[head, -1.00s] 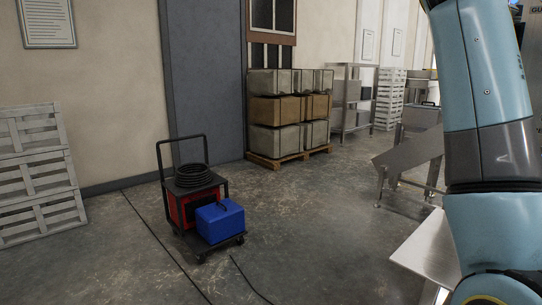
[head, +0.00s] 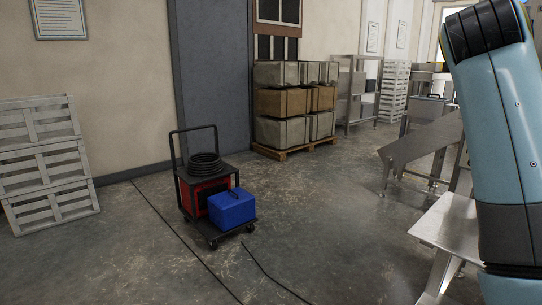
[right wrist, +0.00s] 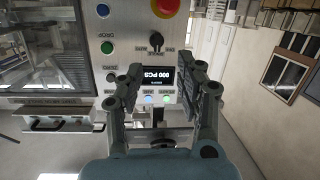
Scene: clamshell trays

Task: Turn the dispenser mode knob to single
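A black knob (right wrist: 155,40) sits on a light grey control panel (right wrist: 131,28) in the right wrist view, with small labels beside it that appear upside down and are too small to read surely. I cannot tell which setting it points to. My right gripper (right wrist: 163,64) is open and empty, its two fingers apart in front of the panel. The knob shows beyond and between the fingertips, with no visible contact. A dark display (right wrist: 158,78) with inverted text "000 PCS" shows between the fingers. My left gripper is in no view.
In the head view, a cart (head: 203,178) with a blue box stands on open floor; a metal table (head: 447,226) is at right.

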